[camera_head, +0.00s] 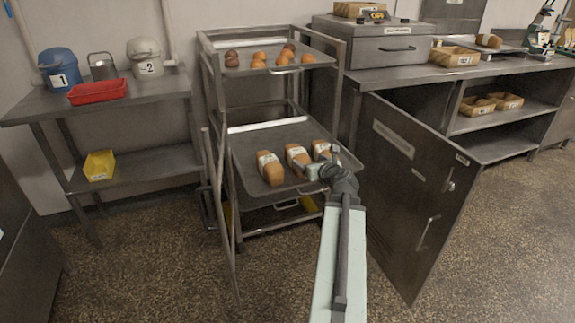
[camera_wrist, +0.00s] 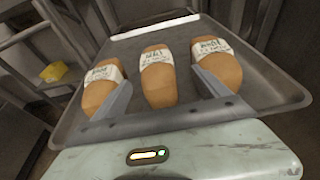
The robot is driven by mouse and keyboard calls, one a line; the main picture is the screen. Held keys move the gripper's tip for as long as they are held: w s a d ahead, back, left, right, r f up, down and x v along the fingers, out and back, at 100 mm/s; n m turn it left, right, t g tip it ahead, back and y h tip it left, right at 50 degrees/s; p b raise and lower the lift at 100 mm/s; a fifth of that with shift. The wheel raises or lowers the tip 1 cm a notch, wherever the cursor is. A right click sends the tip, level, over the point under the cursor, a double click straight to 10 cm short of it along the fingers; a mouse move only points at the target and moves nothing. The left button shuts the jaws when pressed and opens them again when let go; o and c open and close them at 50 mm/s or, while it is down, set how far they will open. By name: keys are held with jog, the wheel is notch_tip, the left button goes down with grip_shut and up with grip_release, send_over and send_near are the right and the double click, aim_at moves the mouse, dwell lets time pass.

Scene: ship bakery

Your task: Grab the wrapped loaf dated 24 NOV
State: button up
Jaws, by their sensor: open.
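Three wrapped loaves with white labels lie side by side on a metal tray (camera_head: 240,142) of the rack: a left one (camera_head: 272,174), a middle one (camera_head: 294,153) and a right one (camera_head: 321,146). The wrist view also shows the left loaf (camera_wrist: 97,92), the middle loaf (camera_wrist: 158,85) and the right loaf (camera_wrist: 226,70). The label print is too small to read surely, so I cannot tell which is dated 24 NOV. My gripper (camera_wrist: 162,77) is open and empty, at the tray's near edge. Its fingers appear on either side of the middle loaf; contact is unclear.
An upper rack tray (camera_head: 312,58) holds several rolls. A dark cabinet door (camera_head: 418,185) stands open close to the right of my arm. Left of the rack is a metal table (camera_head: 150,90) with a red tray (camera_head: 98,91) and bins. The speckled floor in front is clear.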

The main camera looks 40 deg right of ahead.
aim_at(303, 158)
jog(key=shift+b+x, duration=0.3)
jog(key=shift+x, duration=0.85)
jog(key=shift+w, duration=0.45)
jog(key=b+x, duration=0.1)
jog(key=x, duration=0.4)
jog(key=shift+a+f+b, duration=0.15)
jog(key=shift+b, duration=0.2)
jog(key=shift+c, duration=0.7)
jog(key=c, duration=1.5)
